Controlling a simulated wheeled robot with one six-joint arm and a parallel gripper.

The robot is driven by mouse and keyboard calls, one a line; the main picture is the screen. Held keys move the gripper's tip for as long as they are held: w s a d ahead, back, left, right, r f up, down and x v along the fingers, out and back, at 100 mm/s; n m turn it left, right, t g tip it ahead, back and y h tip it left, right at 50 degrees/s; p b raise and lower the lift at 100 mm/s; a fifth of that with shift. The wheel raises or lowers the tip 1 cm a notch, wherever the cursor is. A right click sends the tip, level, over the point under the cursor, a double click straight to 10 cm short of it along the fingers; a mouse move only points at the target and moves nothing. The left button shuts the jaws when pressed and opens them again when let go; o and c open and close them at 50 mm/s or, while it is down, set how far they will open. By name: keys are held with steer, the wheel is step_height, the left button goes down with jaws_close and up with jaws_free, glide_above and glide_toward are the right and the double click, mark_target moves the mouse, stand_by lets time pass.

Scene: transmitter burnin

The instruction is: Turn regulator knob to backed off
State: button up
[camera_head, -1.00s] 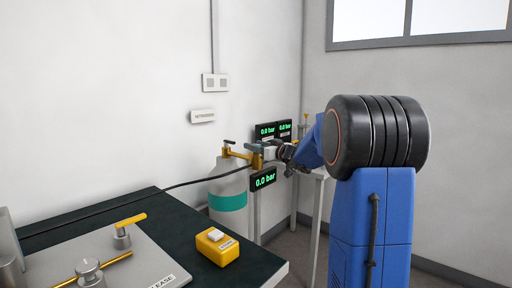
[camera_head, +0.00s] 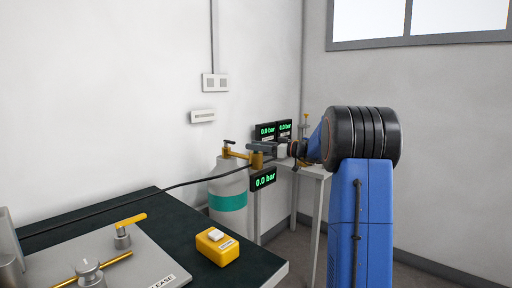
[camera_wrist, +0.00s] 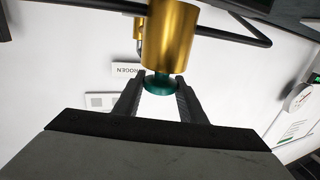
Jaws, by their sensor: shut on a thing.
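The regulator knob (camera_wrist: 158,84) is a small teal disc on the end of a gold regulator body (camera_wrist: 171,35) in the wrist view. My gripper (camera_wrist: 158,80) has one dark finger on each side of the knob and is shut on it. In the head view my gripper (camera_head: 262,147) is at the gold regulator (camera_head: 257,161) on top of a grey gas cylinder with a teal band (camera_head: 228,201). The knob itself is too small or hidden to make out there.
A display (camera_head: 263,179) beside the cylinder reads 0.0 bar, as do two displays (camera_head: 267,131) behind my gripper. A black hose (camera_head: 195,182) runs to the regulator. A dark bench (camera_head: 155,225) with a metal plate and a yellow box (camera_head: 217,247) is in front.

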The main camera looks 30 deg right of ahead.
steer(key=n+g+y, duration=0.4)
steer(key=g, duration=0.1)
steer(key=shift+w+n+y, duration=0.1)
steer(key=shift+n+y, duration=0.2)
steer(key=shift+y, duration=0.1)
steer(key=shift+n+g+y, duration=0.5)
steer(key=shift+n+g, duration=0.45)
steer(key=shift+g, duration=0.55)
steer(key=shift+n+g+y, duration=0.5)
steer(key=shift+n+g, duration=0.45)
steer(key=shift+g, duration=0.85)
steer(key=o, duration=1)
steer(key=shift+c, duration=0.2)
